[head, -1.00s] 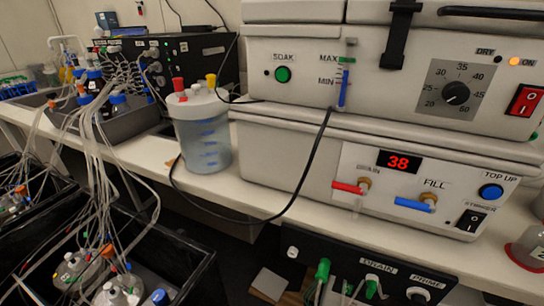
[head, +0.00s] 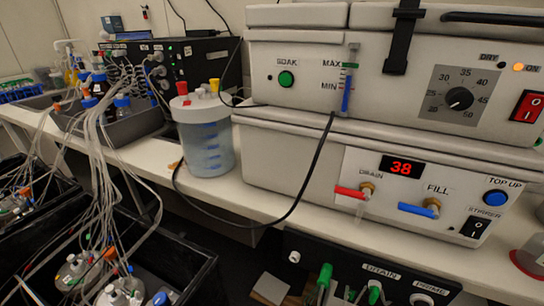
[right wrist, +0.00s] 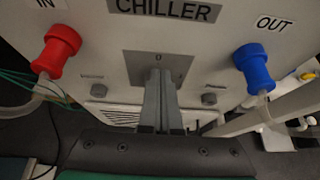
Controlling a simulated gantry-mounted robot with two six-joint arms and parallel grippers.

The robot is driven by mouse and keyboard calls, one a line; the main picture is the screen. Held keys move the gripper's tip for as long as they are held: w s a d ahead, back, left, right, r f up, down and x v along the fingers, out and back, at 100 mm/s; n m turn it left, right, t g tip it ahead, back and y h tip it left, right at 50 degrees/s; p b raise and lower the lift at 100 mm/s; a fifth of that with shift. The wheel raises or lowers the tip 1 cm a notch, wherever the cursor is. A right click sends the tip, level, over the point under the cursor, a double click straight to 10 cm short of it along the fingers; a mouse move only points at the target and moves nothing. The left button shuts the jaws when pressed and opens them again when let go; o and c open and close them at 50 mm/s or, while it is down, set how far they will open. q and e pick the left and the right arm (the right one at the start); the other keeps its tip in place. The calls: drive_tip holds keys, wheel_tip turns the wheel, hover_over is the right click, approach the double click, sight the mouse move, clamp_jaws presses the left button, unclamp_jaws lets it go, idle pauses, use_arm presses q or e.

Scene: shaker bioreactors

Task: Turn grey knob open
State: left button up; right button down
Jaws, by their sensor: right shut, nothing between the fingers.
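In the right wrist view, my right gripper (right wrist: 160,76) is shut and empty, with its fingers together in front of a grey plate (right wrist: 136,62) on the white chiller's (right wrist: 205,50) face. The plate bears a mark like "0" at its top. The fingers cover its middle, so any knob there is hidden, and I cannot tell whether they touch it. Small grey knob-like parts sit on either side, one at left (right wrist: 92,90) and one at right (right wrist: 209,98). I cannot tell which is the task's grey knob. My left gripper is in neither current view.
A red IN connector (right wrist: 58,50) and a blue OUT connector (right wrist: 254,68) flank the plate, with hoses attached. The head view shows a white bath unit (head: 285,165) with a dark dial (head: 459,98), a lidded jug (head: 205,145) and many tubes at left.

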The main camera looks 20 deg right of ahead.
drive_tip(key=s+a+p, duration=0.1)
drive_tip(key=s+a, duration=0.3)
drive_tip(key=shift+s+r+p, duration=0.2)
drive_tip(key=shift+r+p, duration=0.2)
idle(0.4)
